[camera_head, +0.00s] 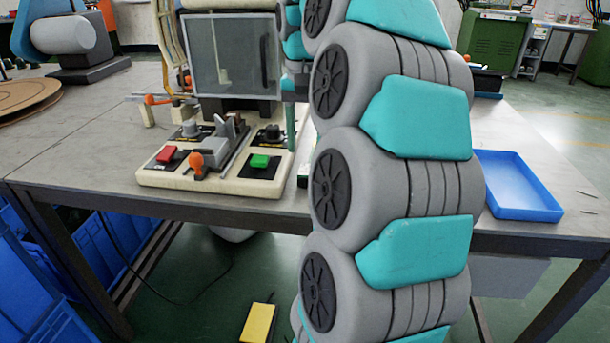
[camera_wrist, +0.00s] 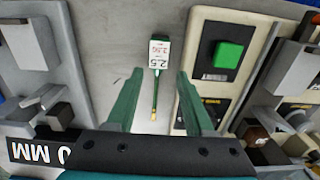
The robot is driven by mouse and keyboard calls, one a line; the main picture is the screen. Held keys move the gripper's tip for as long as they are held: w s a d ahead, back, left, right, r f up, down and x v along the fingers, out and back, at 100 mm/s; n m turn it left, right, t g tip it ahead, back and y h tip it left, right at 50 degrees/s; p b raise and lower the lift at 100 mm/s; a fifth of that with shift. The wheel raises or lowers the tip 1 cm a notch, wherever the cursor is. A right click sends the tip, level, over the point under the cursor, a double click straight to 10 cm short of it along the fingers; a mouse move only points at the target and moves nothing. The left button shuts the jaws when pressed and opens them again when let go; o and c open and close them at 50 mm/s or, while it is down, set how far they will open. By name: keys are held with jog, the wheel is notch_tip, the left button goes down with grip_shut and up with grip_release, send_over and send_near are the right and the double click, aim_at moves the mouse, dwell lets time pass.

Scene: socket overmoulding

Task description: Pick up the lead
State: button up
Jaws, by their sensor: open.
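The lead (camera_wrist: 159,52) shows in the wrist view, with a dark green body, a white label with red and black print, and a thin tip in yellow or gold pointing toward my gripper. It lies on the bare grey table between two machine bases. My gripper (camera_wrist: 159,76) is open, with one green finger to each side of the lead in the picture. Nothing is held between the fingers. How high the fingers are above the table is hard to tell.
A cream machine base (camera_head: 215,184) with red and green buttons stands left of my arm; its green button (camera_wrist: 229,56) is close to the right finger in the wrist view. Another machine (camera_wrist: 42,55) stands at left there. A blue tray (camera_head: 516,186) sits at the table's right.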

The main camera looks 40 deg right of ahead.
aim_at(307, 167)
jog(key=f, duration=0.1)
jog(key=f+b, duration=0.1)
jog(key=f, duration=0.1)
jog(key=f+b, duration=0.1)
jog(key=f, duration=0.1)
jog(key=shift+s+a, duration=0.1)
jog(key=shift+s, duration=0.15)
grip_shut()
